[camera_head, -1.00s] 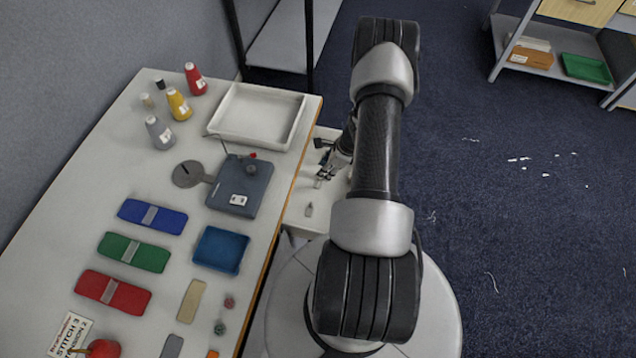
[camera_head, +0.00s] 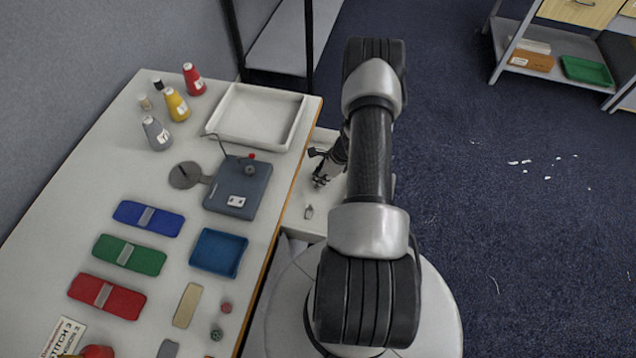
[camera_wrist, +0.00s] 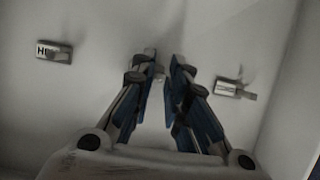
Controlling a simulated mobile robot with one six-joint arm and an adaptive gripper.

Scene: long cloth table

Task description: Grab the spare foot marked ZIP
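My gripper (camera_head: 322,183) hangs over a pale surface beside the table's right edge. In the wrist view its dark blue-grey fingers (camera_wrist: 164,68) are apart, with a narrow gap between the tips. A small metal foot with a white label (camera_wrist: 54,52), seeming to read "HE", lies left of the fingers. Another labelled foot (camera_wrist: 228,88) lies to their right, its marking unreadable. A small pale piece (camera_wrist: 150,52) shows just beyond the left fingertip, partly hidden. A small foot (camera_head: 309,212) also shows in the head view below the gripper. I cannot tell which is marked ZIP.
The pale surface (camera_head: 296,222) adjoins the long table (camera_head: 165,265). On the table stand a blue-grey machine (camera_head: 238,190), a white tray (camera_head: 246,110), thread cones (camera_head: 177,105), a blue tray (camera_head: 219,252) and coloured cases (camera_head: 148,218). A wall edge (camera_wrist: 292,85) runs right in the wrist view.

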